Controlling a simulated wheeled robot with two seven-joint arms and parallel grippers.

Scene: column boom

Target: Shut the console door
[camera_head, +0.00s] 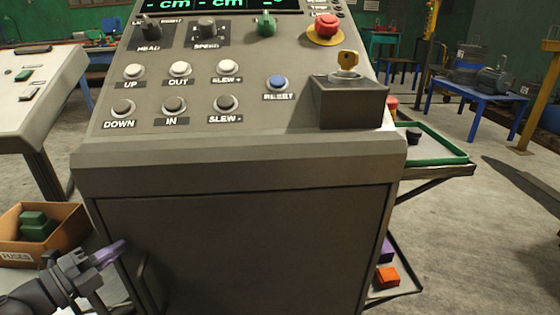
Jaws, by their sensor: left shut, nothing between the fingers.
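The console (240,150) stands in front of me with its sloped button panel on top. The console door (260,250) is the dark grey front panel below the ledge. It looks about level with its frame, and I cannot tell whether it is fully shut. A bar handle (149,284) shows near its left edge; the lower part of the door is cut off by the picture. My left gripper (112,251) is at the lower left, beside the door's left edge, shut and empty. I cannot tell whether it touches the console. My right gripper is not in view.
A cardboard box labelled FUSES (52,246) with green parts stands left of my left gripper. A green-rimmed tray (445,150) sits on a side shelf at the console's right, above a lower shelf with an orange block (387,277).

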